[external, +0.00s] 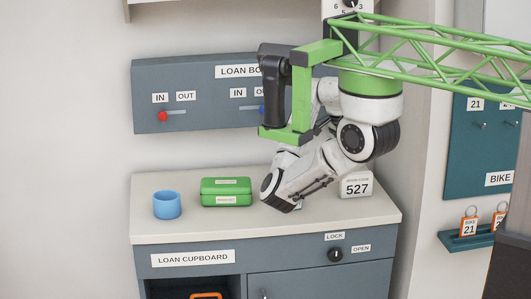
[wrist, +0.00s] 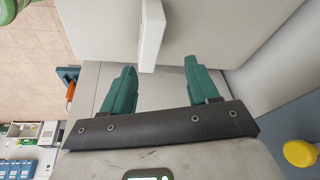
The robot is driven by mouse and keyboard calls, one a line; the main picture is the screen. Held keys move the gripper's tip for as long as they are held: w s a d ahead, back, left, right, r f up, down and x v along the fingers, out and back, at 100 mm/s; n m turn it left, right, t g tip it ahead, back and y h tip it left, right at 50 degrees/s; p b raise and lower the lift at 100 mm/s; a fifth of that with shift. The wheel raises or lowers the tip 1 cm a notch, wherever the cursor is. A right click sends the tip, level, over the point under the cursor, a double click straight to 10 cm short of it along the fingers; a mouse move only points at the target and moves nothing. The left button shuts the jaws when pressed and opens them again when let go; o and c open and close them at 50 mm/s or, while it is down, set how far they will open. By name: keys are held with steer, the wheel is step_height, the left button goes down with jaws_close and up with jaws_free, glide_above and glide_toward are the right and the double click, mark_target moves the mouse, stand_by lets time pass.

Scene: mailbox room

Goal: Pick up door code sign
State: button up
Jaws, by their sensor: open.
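The door code sign (external: 357,187) is a small white block marked 527. It stands upright on the right part of the cupboard top, just right of my arm's end in the external view. In the wrist view a white slab (wrist: 151,38), which looks like the sign seen nearly edge-on, lies just beyond my fingertips. My gripper (wrist: 160,67) has two teal fingers spread apart with nothing between them. The slab's near end lies close to the gap, nearer the left finger; I cannot tell any contact. In the external view my arm hides most of the fingers.
On the cupboard top (external: 240,228) stand a blue cup (external: 167,204) and a green box (external: 226,191), left of my arm. The grey loan board (external: 195,118) is on the wall behind. The key rack (external: 470,238) is at right. The top's front left is clear.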

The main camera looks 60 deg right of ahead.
steer(key=d+m+y, duration=0.1)
steer(key=s+m+y+b, duration=0.1)
steer(key=shift+s+d+f+m, duration=0.15)
steer(key=shift+s+d+m, duration=0.15)
steer(key=shift+d+m, duration=0.1)
steer(key=shift+s+d+m+t+y+b, duration=0.2)
steer(key=shift+s+m+t+y+b, duration=0.25)
steer(key=shift+m+y, duration=0.35)
steer(key=f, duration=0.3)
steer(key=f+p, duration=0.1)
steer(key=f, duration=0.6)
steer(key=shift+w+a+f, duration=0.1)
steer(key=shift+w+f, duration=0.15)
steer(key=shift+f, duration=0.05)
steer(key=c, duration=1.1)
